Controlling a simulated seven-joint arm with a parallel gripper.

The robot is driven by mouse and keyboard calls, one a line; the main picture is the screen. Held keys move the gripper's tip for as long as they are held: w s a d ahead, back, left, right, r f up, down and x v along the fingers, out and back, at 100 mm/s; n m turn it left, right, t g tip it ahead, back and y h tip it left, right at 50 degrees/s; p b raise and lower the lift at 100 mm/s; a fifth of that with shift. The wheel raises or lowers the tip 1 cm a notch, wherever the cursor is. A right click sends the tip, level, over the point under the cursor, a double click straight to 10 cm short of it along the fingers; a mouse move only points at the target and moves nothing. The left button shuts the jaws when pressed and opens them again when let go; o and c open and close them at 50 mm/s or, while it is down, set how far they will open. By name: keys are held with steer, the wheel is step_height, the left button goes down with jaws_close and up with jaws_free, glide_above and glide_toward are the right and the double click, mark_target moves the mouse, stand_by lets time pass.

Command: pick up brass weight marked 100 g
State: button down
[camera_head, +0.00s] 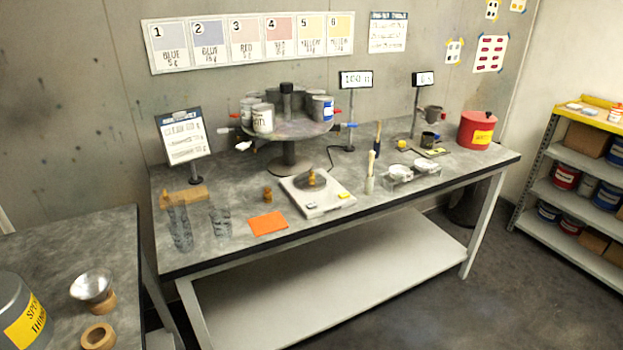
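Two small brass-coloured weights show in the head view. One brass weight (267,194) stands on the grey workbench, left of the scale. Another brass weight (311,179) sits on the round pan of the white scale (330,202). Both look upright, with a narrow knob on top. Any marking on them is too small to read, so I cannot tell which is marked 100 g. My gripper is not in view.
An orange card (268,223) lies in front of the left weight. A wooden-topped rack (184,197) and mesh cup (220,222) stand left. Behind is a carousel (288,130) of cans.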

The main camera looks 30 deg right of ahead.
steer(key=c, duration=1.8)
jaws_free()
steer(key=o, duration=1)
